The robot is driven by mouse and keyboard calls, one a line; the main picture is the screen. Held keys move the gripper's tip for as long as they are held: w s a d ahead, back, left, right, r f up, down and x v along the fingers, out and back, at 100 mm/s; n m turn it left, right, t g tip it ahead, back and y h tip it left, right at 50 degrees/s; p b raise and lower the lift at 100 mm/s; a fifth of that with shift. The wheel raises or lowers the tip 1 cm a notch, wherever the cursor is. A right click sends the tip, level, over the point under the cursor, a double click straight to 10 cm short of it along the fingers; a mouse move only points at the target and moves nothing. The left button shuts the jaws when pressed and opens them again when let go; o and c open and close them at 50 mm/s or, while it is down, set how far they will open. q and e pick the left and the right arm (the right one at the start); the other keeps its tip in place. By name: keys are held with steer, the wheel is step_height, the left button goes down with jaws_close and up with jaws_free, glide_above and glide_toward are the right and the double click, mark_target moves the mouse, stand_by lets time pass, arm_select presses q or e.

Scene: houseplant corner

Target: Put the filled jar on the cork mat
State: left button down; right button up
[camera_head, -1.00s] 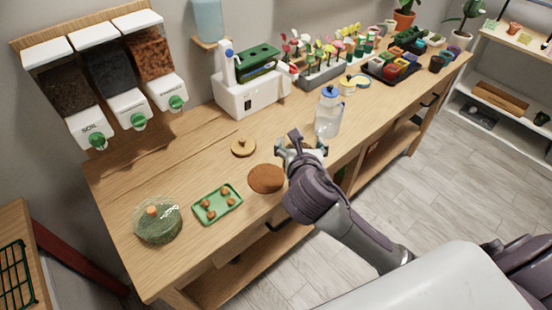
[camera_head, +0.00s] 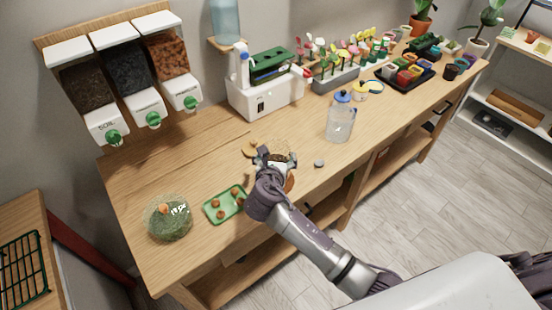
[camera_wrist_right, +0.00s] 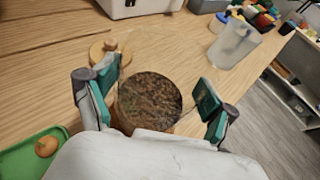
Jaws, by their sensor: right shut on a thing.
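The filled jar (camera_wrist_right: 150,100) is clear and holds dark brown, coarse material, seen from above in the right wrist view. In the head view only its top (camera_head: 277,158) shows between my fingers. My right gripper (camera_head: 275,162) is shut on the jar, with one finger pad on each side; it also shows in the right wrist view (camera_wrist_right: 155,98). The round brown cork mat (camera_head: 289,183) is mostly hidden under the jar and gripper, with its right edge showing. I cannot tell whether the jar touches the mat. My left gripper is not in view.
A wooden lid (camera_wrist_right: 104,52) lies just behind the jar. A green tray (camera_head: 224,205) with several small brown balls and a mossy glass jar (camera_head: 169,220) stand to the left. A clear blue-topped container (camera_head: 340,122) and a small grey piece (camera_head: 319,163) are to the right.

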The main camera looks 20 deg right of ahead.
steer(key=shift+f, duration=0.6)
steer(key=o, duration=1.3)
steer(key=shift+f, duration=0.1)
steer(key=b+v, duration=0.1)
steer(key=v, duration=1.1)
steer(key=shift+s, duration=0.1)
